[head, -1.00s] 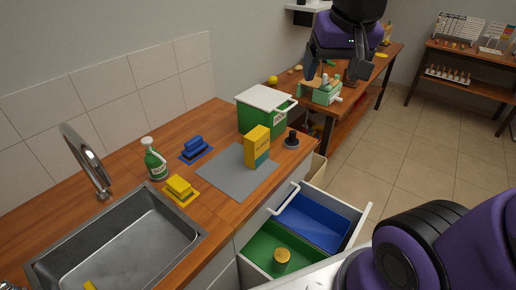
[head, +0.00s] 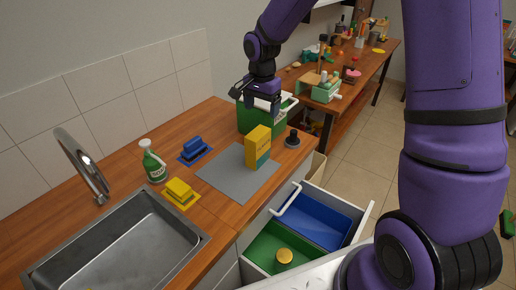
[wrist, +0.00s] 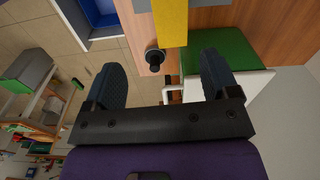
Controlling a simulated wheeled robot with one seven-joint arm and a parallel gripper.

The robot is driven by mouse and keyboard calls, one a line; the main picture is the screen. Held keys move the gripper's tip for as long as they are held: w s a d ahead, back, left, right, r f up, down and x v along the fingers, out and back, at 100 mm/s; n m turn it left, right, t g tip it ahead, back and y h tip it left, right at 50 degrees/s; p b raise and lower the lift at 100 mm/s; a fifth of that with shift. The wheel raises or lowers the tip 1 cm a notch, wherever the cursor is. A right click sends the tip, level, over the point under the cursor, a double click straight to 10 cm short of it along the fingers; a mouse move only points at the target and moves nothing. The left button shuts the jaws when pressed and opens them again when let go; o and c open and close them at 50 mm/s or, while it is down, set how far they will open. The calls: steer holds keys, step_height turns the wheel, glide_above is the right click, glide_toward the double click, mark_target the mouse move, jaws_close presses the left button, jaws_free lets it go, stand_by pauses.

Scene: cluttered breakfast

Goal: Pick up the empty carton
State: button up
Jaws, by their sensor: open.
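The carton is a yellow box with a teal lower part (head: 257,148), standing upright on a grey mat (head: 222,178) on the wooden counter. Its yellow side also shows at the top of the wrist view (wrist: 172,20). Whether it is empty cannot be seen. My gripper (head: 262,103) is open and empty. In the head view it is above and behind the carton, in front of the green bin. In the wrist view its two fingers (wrist: 162,80) are spread apart, with the carton beyond them and not between them.
The green bin with a white lid (head: 249,120) stands close behind the carton. A black round object (head: 292,139) is right of it. An open drawer (head: 317,215) juts out in front.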

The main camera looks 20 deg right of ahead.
mark_target(257, 134)
steer(key=shift+w+a+f+m, duration=0.15)
steer(key=shift+w+f, duration=0.05)
steer(key=shift+f, duration=0.3)
steer(key=shift+w+a+f+m, duration=0.1)
steer(key=shift+w+f+m, duration=0.1)
steer(key=shift+f, duration=0.3)
step_height(257, 134, down, 6)
steer(key=shift+w+r, duration=0.1)
steer(key=shift+r, duration=0.1)
steer(key=shift+w+a+f, duration=0.1)
steer(key=shift+a+f, duration=0.1)
steer(key=shift+f, duration=1.15)
steer(key=shift+w+a+f, duration=0.1)
steer(key=shift+a+f, duration=0.05)
steer(key=shift+f, duration=1.15)
steer(key=shift+s, duration=0.1)
steer(key=c, duration=1)
